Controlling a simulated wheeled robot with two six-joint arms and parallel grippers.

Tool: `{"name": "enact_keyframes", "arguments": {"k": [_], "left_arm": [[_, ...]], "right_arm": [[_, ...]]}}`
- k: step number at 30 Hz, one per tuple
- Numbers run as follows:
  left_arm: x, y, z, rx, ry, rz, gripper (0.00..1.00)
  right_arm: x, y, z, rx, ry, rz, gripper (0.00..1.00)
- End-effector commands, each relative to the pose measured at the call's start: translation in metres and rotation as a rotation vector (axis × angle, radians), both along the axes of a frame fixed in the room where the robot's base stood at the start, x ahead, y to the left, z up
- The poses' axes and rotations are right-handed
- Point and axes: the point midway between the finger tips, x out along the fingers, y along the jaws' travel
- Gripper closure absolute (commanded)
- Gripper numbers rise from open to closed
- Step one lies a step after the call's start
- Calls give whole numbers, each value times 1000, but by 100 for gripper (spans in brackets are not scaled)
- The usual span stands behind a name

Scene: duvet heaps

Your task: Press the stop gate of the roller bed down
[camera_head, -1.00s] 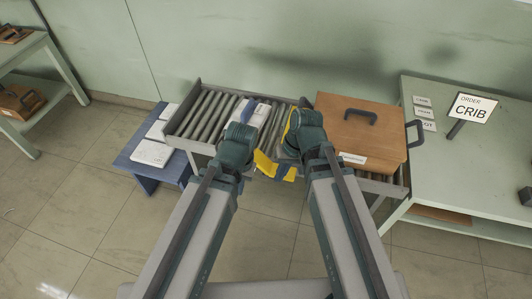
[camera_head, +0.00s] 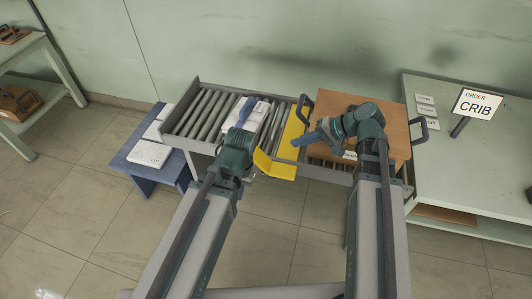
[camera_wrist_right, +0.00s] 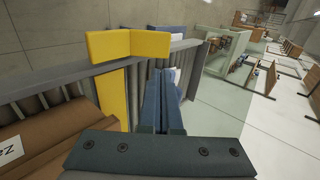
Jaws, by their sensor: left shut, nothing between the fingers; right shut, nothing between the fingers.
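The yellow stop gate (camera_head: 291,134) crosses the roller bed (camera_head: 187,128), with a yellow tab (camera_head: 275,167) jutting from the front rail. In the right wrist view the yellow tab (camera_wrist_right: 128,44) is beyond and left of my fingertips. How far the gate stands above the rollers is unclear. My right gripper (camera_head: 298,141) is shut and empty, its blue fingers pointing left at the gate's right side; contact cannot be told. Its fingers also show in the right wrist view (camera_wrist_right: 162,80). My left gripper (camera_head: 246,108) is shut and empty, over a white bundle (camera_head: 258,116) left of the gate.
A brown case (camera_head: 335,103) with dark handles lies on the rollers right of the gate, partly under my right wrist. A green table (camera_head: 465,140) with an order sign (camera_head: 478,104) stands at right. A blue bench (camera_head: 148,174) with white packs stands at left.

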Motion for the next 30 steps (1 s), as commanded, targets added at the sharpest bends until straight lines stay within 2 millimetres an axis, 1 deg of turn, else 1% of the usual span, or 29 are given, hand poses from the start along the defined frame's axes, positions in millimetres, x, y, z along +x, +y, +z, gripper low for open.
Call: {"name": "enact_keyframes", "arguments": {"k": [4,8,15,21,27,30], "left_arm": [[0,0,-5,0,0,0,100],[0,0,-20,0,0,0,100],[0,0,-53,0,0,0,100],[0,0,-75,0,0,0,100],[0,0,-87,0,0,0,100],[0,0,-90,0,0,0,100]], "right_arm": [[1,4,-5,-1,0,1,100],[5,17,-20,-1,0,6,100],[17,53,-53,-1,1,6,100],[26,79,-75,-1,0,4,100],[31,96,-88,-2,0,3,100],[32,100,-90,-2,0,3,100]]}}
